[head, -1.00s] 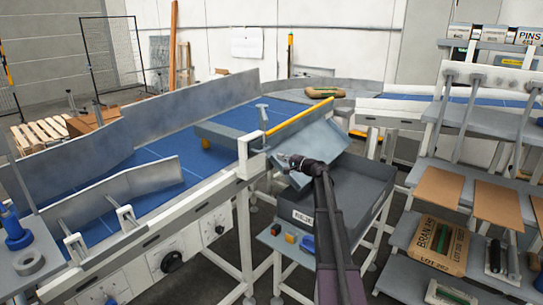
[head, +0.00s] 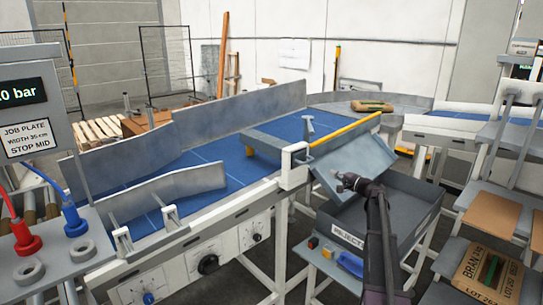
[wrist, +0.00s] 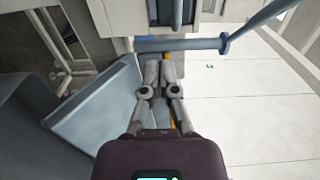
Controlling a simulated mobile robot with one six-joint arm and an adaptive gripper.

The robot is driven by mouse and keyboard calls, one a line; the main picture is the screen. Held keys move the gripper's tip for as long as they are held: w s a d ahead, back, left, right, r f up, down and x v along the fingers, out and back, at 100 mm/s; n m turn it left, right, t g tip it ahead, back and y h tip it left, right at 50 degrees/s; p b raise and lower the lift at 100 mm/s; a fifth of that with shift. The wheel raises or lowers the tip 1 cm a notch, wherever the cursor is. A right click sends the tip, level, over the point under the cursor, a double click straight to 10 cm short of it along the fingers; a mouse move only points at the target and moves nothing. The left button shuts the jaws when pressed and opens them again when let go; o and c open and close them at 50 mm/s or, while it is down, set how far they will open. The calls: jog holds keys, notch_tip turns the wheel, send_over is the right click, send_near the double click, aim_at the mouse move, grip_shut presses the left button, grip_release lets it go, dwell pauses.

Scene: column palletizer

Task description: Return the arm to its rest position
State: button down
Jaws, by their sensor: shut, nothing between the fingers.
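My gripper (head: 343,182) is at the end of my dark arm, in front of the tilted grey chute plate above the reject bin, in the head view. In the wrist view my gripper (wrist: 160,62) points away from the camera with its two fingers close together. It is shut and nothing shows between the fingers. The tilted plate (wrist: 98,112) lies to its left there. I cannot tell whether the fingertips touch anything.
The blue conveyor (head: 225,160) has grey guide walls and a yellow-edged bar (head: 345,131). The reject bin (head: 395,212) stands below the plate. A shelf with a sack (head: 488,270) is at right. A control panel (head: 28,112) with red and blue connectors is at left.

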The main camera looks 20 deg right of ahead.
jog(key=s+a+f+n+g, duration=0.2)
jog(key=s+a+f+g, duration=0.15)
jog(key=a, duration=0.45)
jog(key=s+a+f+n+g, duration=0.25)
jog(key=s+a+f, duration=0.2)
jog(key=a, duration=0.45)
jog(key=s+a+f+n+g, duration=0.3)
jog(key=s+a, duration=0.1)
jog(key=a, duration=0.4)
jog(key=s+a+f+n+g+h, duration=0.1)
jog(key=s+a+f+g+h, duration=0.1)
jog(key=s, duration=0.6)
jog(key=s+a+f+n+g+h, duration=0.2)
jog(key=s+a+f+h, duration=0.1)
jog(key=s, duration=0.5)
jog(key=s+a+f+n+g+h, duration=0.2)
jog(key=s+a+h, duration=0.1)
jog(key=s, duration=0.5)
jog(key=shift+s+a+f+g, duration=0.3)
jog(key=shift+a+g, duration=0.1)
jog(key=shift+a, duration=0.2)
jog(key=c, duration=1.4)
grip_release()
